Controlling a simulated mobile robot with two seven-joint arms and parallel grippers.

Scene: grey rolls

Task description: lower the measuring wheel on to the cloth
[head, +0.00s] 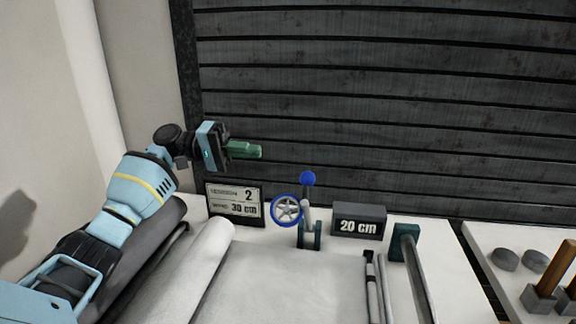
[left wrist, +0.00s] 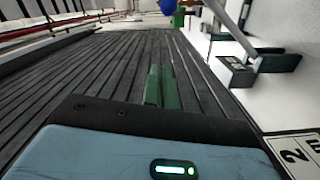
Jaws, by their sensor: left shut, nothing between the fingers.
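The measuring wheel (head: 286,210), blue-rimmed with pale spokes, is at the back edge of the cloth (head: 275,285), a pale grey sheet. It appears raised, but I cannot tell its exact gap. Beside it a grey lever (head: 307,217) with a blue ball knob (head: 308,178) stands upright from a dark green bracket (head: 309,240). The knob also shows at the top of the left wrist view (left wrist: 168,5). My left gripper (head: 259,151), with green fingers, is shut and empty, left of and above the knob. It also shows in the left wrist view (left wrist: 159,84). My right gripper is out of view.
A sign (head: 235,203) reading 2 and 30 cm stands left of the wheel. A dark display (head: 360,222) reading 20 cm stands right of it. The cloth's thick roll (head: 195,262) lies at left. A slatted dark wall (head: 400,110) is behind; air around the knob is clear.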

